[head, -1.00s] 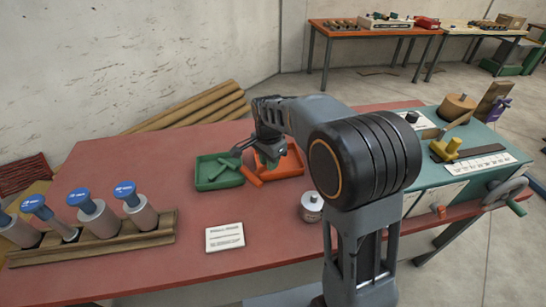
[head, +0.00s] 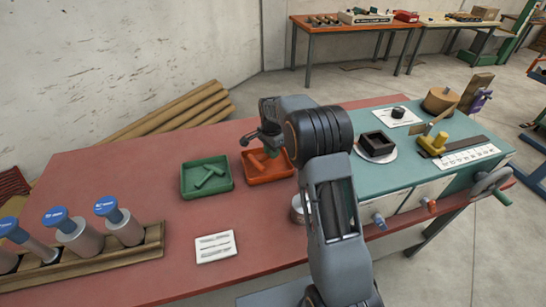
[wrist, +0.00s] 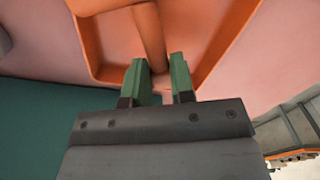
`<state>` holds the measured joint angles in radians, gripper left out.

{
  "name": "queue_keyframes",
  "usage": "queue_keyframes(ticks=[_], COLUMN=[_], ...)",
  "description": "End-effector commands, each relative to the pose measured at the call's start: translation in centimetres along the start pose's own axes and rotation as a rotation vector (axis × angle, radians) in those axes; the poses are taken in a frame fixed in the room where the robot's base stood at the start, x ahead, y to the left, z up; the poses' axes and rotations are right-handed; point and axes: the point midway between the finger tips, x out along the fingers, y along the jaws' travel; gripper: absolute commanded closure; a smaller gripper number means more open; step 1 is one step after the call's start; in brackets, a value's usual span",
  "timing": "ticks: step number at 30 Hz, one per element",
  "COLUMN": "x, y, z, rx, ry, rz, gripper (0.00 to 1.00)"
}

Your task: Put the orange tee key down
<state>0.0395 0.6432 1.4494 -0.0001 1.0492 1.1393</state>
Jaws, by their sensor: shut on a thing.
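The orange tray (head: 272,181) stands on the red table, right of the green tray (head: 207,192). My gripper (head: 270,149) is over the orange tray, pointing down. The orange tee key (head: 258,163) shows at the tray's inside, partly hidden by my gripper. In the wrist view, my gripper's green fingers (wrist: 159,80) are shut on the orange tee key (wrist: 149,35), with the orange tray (wrist: 222,55) behind it. I cannot tell whether the key touches the tray floor. A green tee key (head: 208,177) lies in the green tray.
A white card (head: 215,247) lies in front of the trays. A wooden rack (head: 95,262) with blue-capped rollers stands at the left. A pale can (head: 298,210) stands close to my arm. The teal winder (head: 375,185) is at the right. Cardboard tubes (head: 165,115) lie behind the table.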

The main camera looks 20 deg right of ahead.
Motion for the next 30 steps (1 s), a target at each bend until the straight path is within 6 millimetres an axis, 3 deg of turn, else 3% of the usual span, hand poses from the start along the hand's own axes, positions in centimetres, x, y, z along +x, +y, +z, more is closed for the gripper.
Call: queue_keyframes(ticks=[7, 15, 26, 27, 30], x=[1.0, 3.9, 4.3, 4.2, 4.2], y=[-0.3, -0.3, -0.3, -0.3, -0.3], z=[-0.7, -0.7, -0.7, -0.7, -0.6], rx=[0.000, -0.001, 0.000, 0.000, -0.001], ry=[0.000, 0.000, 0.000, 0.000, 0.000], rz=[0.000, 0.000, -0.001, -0.001, 0.000], gripper=[1.00, 1.00, 1.00, 0.74, 0.65])
